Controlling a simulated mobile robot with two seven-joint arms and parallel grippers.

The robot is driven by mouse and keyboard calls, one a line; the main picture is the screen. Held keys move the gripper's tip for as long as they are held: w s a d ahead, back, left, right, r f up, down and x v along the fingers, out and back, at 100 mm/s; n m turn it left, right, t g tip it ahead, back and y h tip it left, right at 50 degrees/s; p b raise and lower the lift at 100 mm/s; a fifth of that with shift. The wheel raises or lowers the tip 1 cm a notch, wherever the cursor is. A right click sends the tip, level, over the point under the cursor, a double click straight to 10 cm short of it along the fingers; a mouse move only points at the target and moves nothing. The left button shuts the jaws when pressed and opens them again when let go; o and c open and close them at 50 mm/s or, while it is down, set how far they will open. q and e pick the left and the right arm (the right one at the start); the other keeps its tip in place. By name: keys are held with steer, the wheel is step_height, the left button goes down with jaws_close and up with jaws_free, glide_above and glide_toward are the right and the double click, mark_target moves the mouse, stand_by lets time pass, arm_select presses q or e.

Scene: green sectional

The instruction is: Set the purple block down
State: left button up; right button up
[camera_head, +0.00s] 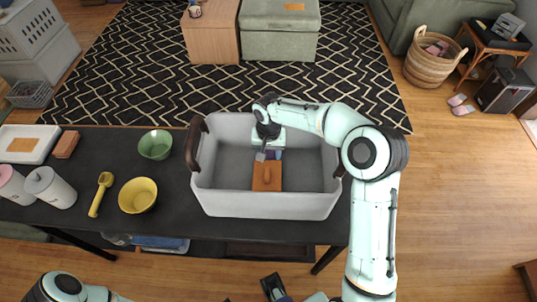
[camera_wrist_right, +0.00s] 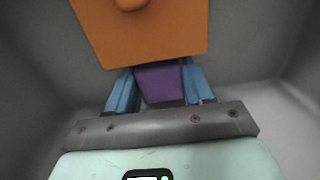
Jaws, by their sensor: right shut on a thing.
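The purple block (camera_wrist_right: 162,82) is between the two blue fingers of my right gripper (camera_wrist_right: 155,88) in the right wrist view. My right gripper is shut on it. In the head view my right gripper (camera_head: 267,156) reaches down inside the grey bin (camera_head: 265,205), and a little of the purple block (camera_head: 278,155) shows there. An orange piece with a knob (camera_head: 267,177) is right by the fingers, on their near side in the head view. It covers part of the block in the wrist view (camera_wrist_right: 150,35). I cannot tell whether the block touches the bin floor.
The bin has dark handles and stands on a black table (camera_head: 110,225). To its left are a green bowl (camera_head: 155,144), a yellow bowl (camera_head: 138,195), a yellow scoop (camera_head: 101,193) and white and pink canisters. The bin floor beside the orange piece is bare.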

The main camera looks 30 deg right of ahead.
mark_target(269, 154)
steer(key=shift+f, duration=0.2)
steer(key=shift+f, duration=0.15)
steer(key=o, duration=1)
step_height(269, 154, up, 12)
steer(key=shift+r+p, duration=0.15)
steer(key=shift+p, duration=0.6)
